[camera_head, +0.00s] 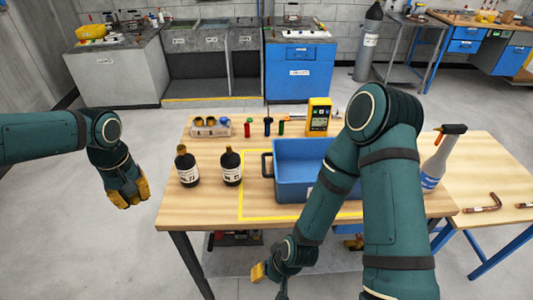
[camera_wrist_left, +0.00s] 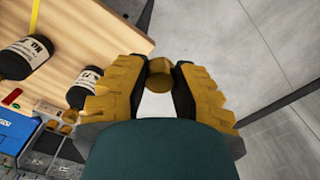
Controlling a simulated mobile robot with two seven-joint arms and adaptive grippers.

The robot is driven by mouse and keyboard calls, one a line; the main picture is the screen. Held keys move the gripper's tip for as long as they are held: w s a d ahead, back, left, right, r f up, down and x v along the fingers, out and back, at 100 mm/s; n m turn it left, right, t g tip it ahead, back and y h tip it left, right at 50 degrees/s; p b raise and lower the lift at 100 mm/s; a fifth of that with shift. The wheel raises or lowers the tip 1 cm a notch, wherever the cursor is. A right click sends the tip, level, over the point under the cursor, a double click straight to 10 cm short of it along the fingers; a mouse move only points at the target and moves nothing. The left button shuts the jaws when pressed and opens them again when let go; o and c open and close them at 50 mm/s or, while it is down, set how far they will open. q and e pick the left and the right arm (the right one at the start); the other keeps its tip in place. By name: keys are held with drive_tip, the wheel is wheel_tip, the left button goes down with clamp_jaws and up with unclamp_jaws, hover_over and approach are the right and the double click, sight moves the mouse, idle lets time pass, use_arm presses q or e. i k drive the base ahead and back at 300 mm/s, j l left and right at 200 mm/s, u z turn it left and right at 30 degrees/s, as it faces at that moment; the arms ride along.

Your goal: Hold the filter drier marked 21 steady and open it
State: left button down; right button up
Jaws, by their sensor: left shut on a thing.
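Two dark bottle-shaped filter driers with white labels stand on the wooden table, a left one (camera_head: 188,170) and a right one (camera_head: 231,169). Their label numbers are too small to read surely. Both also show in the left wrist view, one at the edge (camera_wrist_left: 18,60) and one below it (camera_wrist_left: 85,88). My left gripper (camera_head: 131,195) is off the table's left edge, apart from both driers. Its yellow fingers are shut on a small brass-coloured round piece (camera_wrist_left: 159,72). My right gripper (camera_head: 259,272) hangs low before the table's front edge, mostly hidden, its fingers unclear.
A blue bin (camera_head: 283,178) stands within yellow tape lines, partly behind my right arm. A small rack (camera_head: 211,130), several coloured small items and a yellow meter (camera_head: 318,115) stand at the back. A spray bottle (camera_head: 437,165) stands at right. Table space before the driers is clear.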

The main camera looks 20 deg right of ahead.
sight(231, 161)
drive_tip(key=z, duration=1.3)
drive_tip(key=i+j+z, duration=0.1)
drive_tip(key=z, duration=0.3)
drive_tip(key=j+z, duration=0.4)
drive_tip(key=i+j, duration=0.1)
drive_tip(key=j, duration=0.35)
